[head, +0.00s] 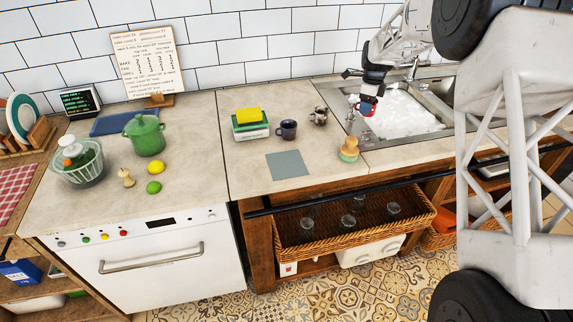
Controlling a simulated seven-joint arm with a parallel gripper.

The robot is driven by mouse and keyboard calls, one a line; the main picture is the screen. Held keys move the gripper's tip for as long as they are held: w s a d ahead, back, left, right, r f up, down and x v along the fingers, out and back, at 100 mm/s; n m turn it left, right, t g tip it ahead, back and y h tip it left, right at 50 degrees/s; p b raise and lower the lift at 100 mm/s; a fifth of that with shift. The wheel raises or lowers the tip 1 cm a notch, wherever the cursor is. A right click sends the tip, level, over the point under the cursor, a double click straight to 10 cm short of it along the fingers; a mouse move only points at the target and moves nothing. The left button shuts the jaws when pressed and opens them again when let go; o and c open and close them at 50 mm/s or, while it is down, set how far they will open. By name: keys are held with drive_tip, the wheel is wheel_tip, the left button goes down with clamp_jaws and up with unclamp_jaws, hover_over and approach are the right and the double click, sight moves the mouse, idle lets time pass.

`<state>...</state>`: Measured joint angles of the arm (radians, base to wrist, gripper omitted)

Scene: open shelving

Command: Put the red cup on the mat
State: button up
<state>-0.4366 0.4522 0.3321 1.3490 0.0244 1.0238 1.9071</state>
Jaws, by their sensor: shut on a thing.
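The red cup (366,109) is held in the air by my gripper (367,97), over the left edge of the sink at the back right. My gripper is shut on it; the fingers and a dark blue patch cover part of the cup. The mat (287,165) is a flat grey-green square on the counter, left of and nearer than the cup. Nothing lies on the mat.
A dark mug (288,130), a patterned mug (319,116) and a scale with a yellow sponge (249,122) stand behind the mat. A brush (349,149) stands right of it, near the sink (400,135). A green pot (146,134) stands further left.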

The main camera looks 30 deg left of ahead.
drive_tip(key=s+a+n, duration=0.1)
drive_tip(key=s+a, duration=0.1)
drive_tip(key=s, duration=2)
drive_tip(key=s+a+n, duration=0.1)
drive_tip(key=s+n, duration=0.1)
drive_tip(key=s, duration=2)
drive_tip(key=shift+a+f+g, duration=0.4)
drive_tip(key=shift+f, duration=0.05)
drive_tip(key=shift+w+a, duration=0.1)
drive_tip(key=shift+w, duration=0.1)
drive_tip(key=w+a, duration=0.3)
drive_tip(key=w+a+f, duration=0.1)
drive_tip(key=w+a, duration=0.7)
drive_tip(key=shift+w+f, duration=0.1)
drive_tip(key=shift+f, duration=0.15)
drive_tip(key=shift+f, duration=1.75)
